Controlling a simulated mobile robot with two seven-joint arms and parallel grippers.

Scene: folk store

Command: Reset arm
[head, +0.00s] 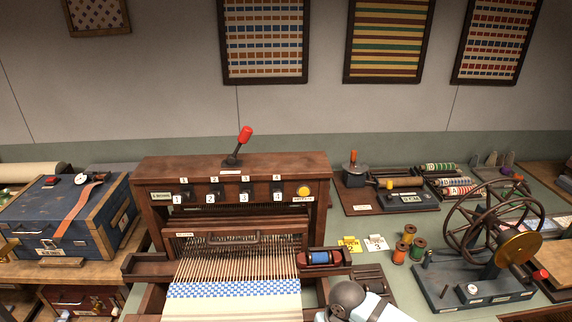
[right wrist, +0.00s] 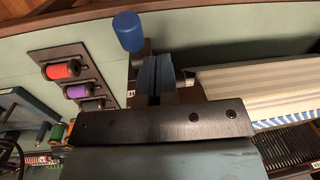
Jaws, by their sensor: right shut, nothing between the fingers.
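My right gripper (right wrist: 156,78) shows in the right wrist view, its two dark fingers together with nothing between them. A blue cylindrical knob (right wrist: 128,31) is just beyond the fingertips, to their left in the picture; I cannot tell whether they touch. In the head view, part of my right arm (head: 372,308) comes in at the bottom, right of the loom's cloth; its fingers cannot be made out there. My left gripper is not in view. The wooden loom (head: 232,165) stands in the middle, with a red-knobbed lever (head: 245,134) on top leaning right.
A shuttle with blue thread (head: 322,258) lies beside the cloth (head: 232,302). Thread spools (head: 409,243) and a spinning wheel (head: 490,225) stand at the right. A blue chest (head: 68,217) is at the left. A rack holds red and purple spools (right wrist: 78,91).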

